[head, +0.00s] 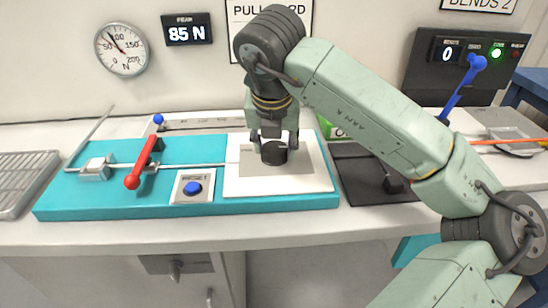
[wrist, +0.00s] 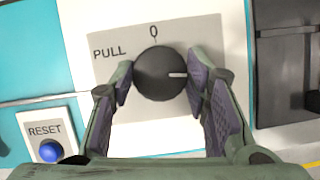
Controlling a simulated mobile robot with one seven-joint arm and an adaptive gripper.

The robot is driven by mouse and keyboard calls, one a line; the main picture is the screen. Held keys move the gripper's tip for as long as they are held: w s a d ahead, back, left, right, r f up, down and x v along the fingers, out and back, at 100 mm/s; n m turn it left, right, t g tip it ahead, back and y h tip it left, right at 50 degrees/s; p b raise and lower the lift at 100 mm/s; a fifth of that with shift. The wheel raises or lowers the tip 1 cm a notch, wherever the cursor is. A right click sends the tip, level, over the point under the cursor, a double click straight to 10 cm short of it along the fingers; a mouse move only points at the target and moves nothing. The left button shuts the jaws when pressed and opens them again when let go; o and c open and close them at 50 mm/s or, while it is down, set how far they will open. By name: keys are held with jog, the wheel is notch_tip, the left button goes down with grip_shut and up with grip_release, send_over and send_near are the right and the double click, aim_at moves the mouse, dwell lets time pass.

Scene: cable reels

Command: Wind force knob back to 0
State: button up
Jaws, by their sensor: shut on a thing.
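The black round force knob (head: 274,154) stands on the light panel at the right of the teal bench fixture. In the wrist view the knob (wrist: 158,76) has a white pointer line aimed to the right, about a quarter turn clockwise from the printed 0 mark (wrist: 153,31) above it. The word PULL is printed to its left. My gripper (head: 273,143) comes down from above, and its two fingers are shut on the knob's left and right sides. The PEAK display (head: 189,29) reads 85 N.
A round dial gauge (head: 122,49) hangs on the wall. Left of the knob are a blue RESET button (head: 193,188), a red-handled lever (head: 138,172) and a cable clamp (head: 96,169). A dark plate (head: 365,172) and a blue-handled lever (head: 461,87) lie to the right.

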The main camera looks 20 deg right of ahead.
jog(key=n+y+b, duration=0.1)
jog(key=n, duration=0.1)
jog(key=n+b, duration=0.2)
jog(key=shift+d+f+n+y, duration=0.15)
jog(key=shift+n+y, duration=0.15)
jog(key=shift+y, duration=0.1)
jog(key=n+y, duration=0.1)
jog(key=n, duration=0.3)
jog(key=shift+d+n+y+b, duration=0.1)
jog(key=shift+n+y+b, duration=0.2)
jog(key=shift+y+b, duration=0.1)
jog(key=n, duration=0.2)
jog(key=n+g+y+p, duration=0.1)
jog(key=n, duration=0.2)
jog(key=shift+w+d+r+y, duration=0.1)
jog(key=shift+r+y, duration=0.1)
jog(key=shift+y, duration=0.1)
jog(key=n+g, duration=0.1)
jog(key=n, duration=0.1)
jog(key=n+g+p, duration=0.1)
jog(key=n, duration=0.2)
jog(key=shift+w+y, duration=0.1)
jog(key=shift+y, duration=0.3)
jog(key=shift+f+n, duration=0.1)
jog(key=shift+n, duration=0.2)
jog(key=o, duration=1.2)
jog(key=shift+c, duration=0.2)
